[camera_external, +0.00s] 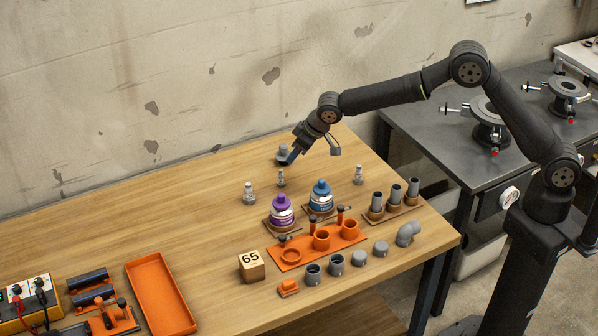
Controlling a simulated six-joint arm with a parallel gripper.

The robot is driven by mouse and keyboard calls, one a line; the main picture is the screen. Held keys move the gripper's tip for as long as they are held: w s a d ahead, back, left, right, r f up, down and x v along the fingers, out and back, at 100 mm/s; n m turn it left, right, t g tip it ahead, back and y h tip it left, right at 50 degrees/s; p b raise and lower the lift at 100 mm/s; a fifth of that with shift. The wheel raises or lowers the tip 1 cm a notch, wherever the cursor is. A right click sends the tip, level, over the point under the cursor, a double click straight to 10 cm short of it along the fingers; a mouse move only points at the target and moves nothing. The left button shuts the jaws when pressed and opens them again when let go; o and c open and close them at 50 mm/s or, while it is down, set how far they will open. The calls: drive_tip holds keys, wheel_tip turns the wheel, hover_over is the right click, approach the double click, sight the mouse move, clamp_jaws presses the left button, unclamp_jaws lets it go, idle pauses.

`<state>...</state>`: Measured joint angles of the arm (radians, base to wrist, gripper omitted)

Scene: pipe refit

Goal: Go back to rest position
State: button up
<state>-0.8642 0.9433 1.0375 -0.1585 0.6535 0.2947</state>
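My gripper (292,154) is at the end of my arm, over the far part of the wooden table. It is small in the view, and its fingers are too small to tell open from shut. A grey fitting (282,153) is right beside the fingers; I cannot tell whether they touch it. A small metal fitting (281,178) stands just below the gripper.
A purple bottle (282,212) and a blue bottle (320,197) stand near the orange fixture (300,253). Several grey pipe pieces, a wooden block (251,267) marked 65 and an orange tray (160,295) lie nearer. A dark bench (450,125) is at the right.

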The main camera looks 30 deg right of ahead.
sight(279, 182)
drive_tip(key=x, duration=1.2)
drive_tip(key=shift+f, duration=0.25)
drive_tip(key=shift+r, duration=1.25)
